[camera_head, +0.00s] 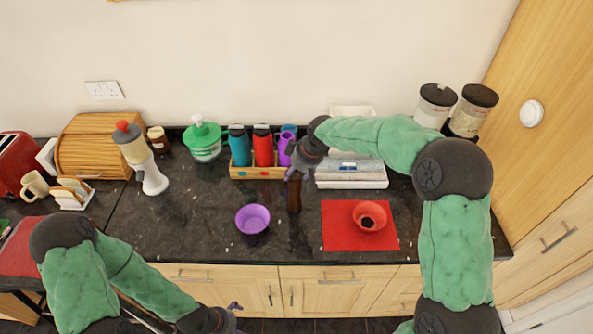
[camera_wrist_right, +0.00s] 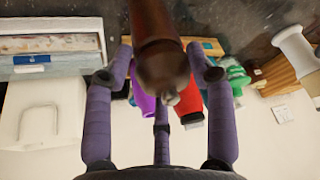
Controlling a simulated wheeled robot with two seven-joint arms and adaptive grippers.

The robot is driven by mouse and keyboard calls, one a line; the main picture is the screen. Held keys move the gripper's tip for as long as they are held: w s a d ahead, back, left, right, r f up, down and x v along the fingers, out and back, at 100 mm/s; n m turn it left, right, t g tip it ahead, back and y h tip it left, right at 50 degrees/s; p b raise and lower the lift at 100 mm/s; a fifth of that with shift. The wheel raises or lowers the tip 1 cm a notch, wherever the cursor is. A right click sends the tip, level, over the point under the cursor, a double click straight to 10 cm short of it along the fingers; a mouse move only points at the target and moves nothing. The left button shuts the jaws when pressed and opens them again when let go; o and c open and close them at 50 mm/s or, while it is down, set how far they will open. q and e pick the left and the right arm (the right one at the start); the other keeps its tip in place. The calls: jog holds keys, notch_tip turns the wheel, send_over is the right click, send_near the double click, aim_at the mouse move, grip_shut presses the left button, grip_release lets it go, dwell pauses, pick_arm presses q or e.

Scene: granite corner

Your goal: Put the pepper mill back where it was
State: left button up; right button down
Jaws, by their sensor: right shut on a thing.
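The dark brown pepper mill (camera_head: 294,196) is upright below my right gripper (camera_head: 297,172), over the counter between the purple bowl and the red mat. I cannot tell whether its base touches the counter. In the right wrist view the mill (camera_wrist_right: 158,45) sits between the purple fingers of my right gripper (camera_wrist_right: 160,62), which is shut on it. My left gripper (camera_head: 234,309) is low at the front, below the counter edge, and its fingers are too small to read.
The purple bowl (camera_head: 252,219) stands left of the mill. The red mat (camera_head: 340,238) with a red bowl (camera_head: 369,215) holding something dark lies right. Behind are a wooden rack (camera_head: 262,173) of bottles and a stack of boxes (camera_head: 352,184). Bare counter lies front-left.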

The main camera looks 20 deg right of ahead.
jog(key=shift+c, duration=2.1)
grip_release()
jog(key=shift+f, duration=0.15)
jog(key=shift+r, duration=0.3)
jog(key=v, duration=1.1)
jog(key=shift+s+d+r+p, duration=0.15)
jog(key=shift+s+r+p, duration=0.05)
jog(key=shift+r+p, duration=0.2)
jog(key=shift+f, duration=0.15)
